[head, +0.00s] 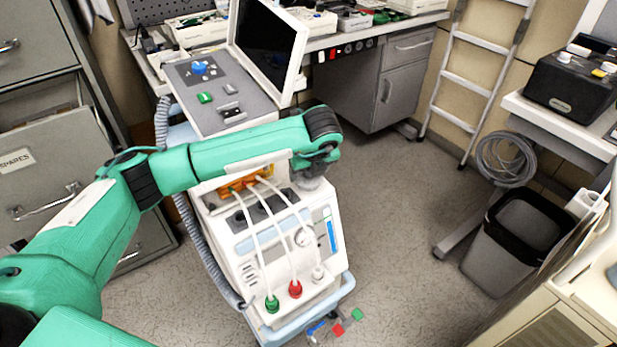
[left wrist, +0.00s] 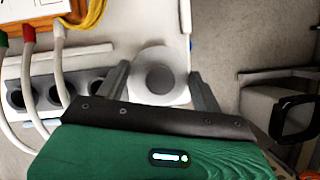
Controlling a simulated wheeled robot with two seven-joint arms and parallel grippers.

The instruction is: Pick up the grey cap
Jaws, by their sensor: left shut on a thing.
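My left gripper (left wrist: 161,86) has its two fingers on opposite sides of a round pale-grey piece with a darker grey centre, which looks like the grey cap (left wrist: 158,77). It is shut on this piece. In the head view my left gripper (head: 314,180) points down over the right side of the white pump cart (head: 275,262), and the forearm and wrist hide most of it. What lies under the cap is hidden. My right gripper is in neither view.
Three white hoses run down the cart front to a green connector (head: 272,304), a red one (head: 295,289) and a pale one (head: 318,272). A tilted screen (head: 268,42) stands behind. A bin (head: 515,245) is at right.

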